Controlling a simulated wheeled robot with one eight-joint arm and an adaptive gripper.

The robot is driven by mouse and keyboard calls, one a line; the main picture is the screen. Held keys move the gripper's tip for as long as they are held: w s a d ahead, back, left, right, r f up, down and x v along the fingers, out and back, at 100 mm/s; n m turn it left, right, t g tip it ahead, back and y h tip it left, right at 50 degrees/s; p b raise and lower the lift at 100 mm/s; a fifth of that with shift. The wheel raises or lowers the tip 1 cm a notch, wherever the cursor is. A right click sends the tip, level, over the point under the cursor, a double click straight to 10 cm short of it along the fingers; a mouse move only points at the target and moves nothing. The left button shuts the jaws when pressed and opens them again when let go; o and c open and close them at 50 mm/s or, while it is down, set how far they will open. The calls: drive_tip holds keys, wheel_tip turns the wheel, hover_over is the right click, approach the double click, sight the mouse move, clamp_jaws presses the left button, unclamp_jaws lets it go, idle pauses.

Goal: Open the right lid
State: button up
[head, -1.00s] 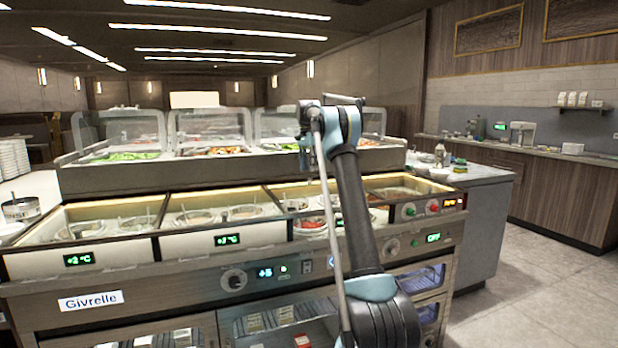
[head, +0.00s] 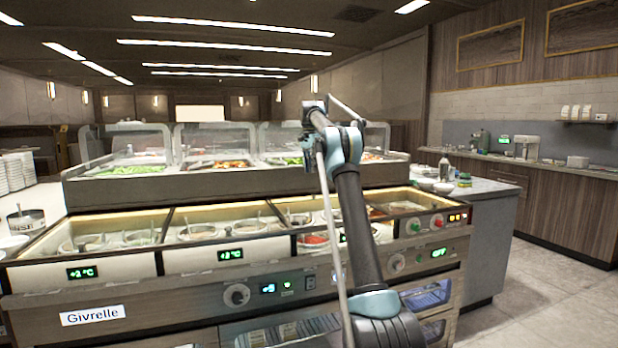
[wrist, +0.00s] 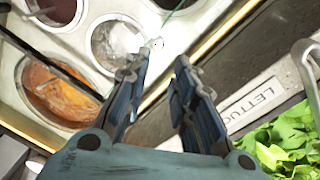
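The sauce wells sit in the front row of the counter, with the right-hand section (head: 405,207) partly behind my arm in the head view. I cannot make out a separate right lid clearly. In the wrist view, a well of orange sauce (wrist: 62,98) has a dark bar (wrist: 62,68) crossing over it. A paler well (wrist: 115,42) lies beside it, near the fingertips. My gripper (wrist: 160,68) is open, its two dark fingers apart with nothing seen between them. It is above the strip between the wells and the lettuce.
A "LETTUCE" label (wrist: 255,102) and a lettuce bin (wrist: 292,140) lie right of my gripper in the wrist view, with a curved metal handle (wrist: 305,62) close by. Clear guards (head: 208,142) stand along the raised back row. Floor (head: 545,300) is free at right.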

drive_tip(key=shift+f, duration=0.2)
clamp_jaws()
drive_tip(key=f+t, duration=0.1)
drive_tip(key=a+f+t+y, duration=0.1)
drive_tip(key=f+t, duration=0.1)
drive_tip(key=a+f+t+y, duration=0.1)
drive_tip(key=f, duration=0.1)
drive_tip(key=shift+w+a+m+t, duration=0.2)
drive_tip(key=shift+m+t, duration=0.1)
drive_tip(key=shift+t, duration=0.1)
drive_tip(key=s+a+f+t+y, duration=0.1)
drive_tip(key=s, duration=0.1)
drive_tip(key=s+a+f+m+t, duration=0.1)
drive_tip(key=s+f+t, duration=0.1)
drive_tip(key=shift+a+f+y, duration=0.15)
drive_tip(key=shift+f+y, duration=0.1)
drive_tip(key=shift+y, duration=0.15)
drive_tip(key=s+d+f+m+t, duration=0.15)
drive_tip(key=s+t, duration=0.25)
drive_tip(key=s, duration=0.5)
drive_tip(key=s+f+m+t, duration=0.1)
drive_tip(key=s+m+t, duration=0.2)
drive_tip(key=s, duration=0.6)
approach(302, 199)
drive_tip(key=w+a+f, duration=0.3)
drive_tip(key=a, duration=0.1)
drive_tip(key=shift+w+r+n+y, duration=0.15)
drive_tip(key=shift+w+n+y, duration=0.2)
drive_tip(key=shift+w+y, duration=0.1)
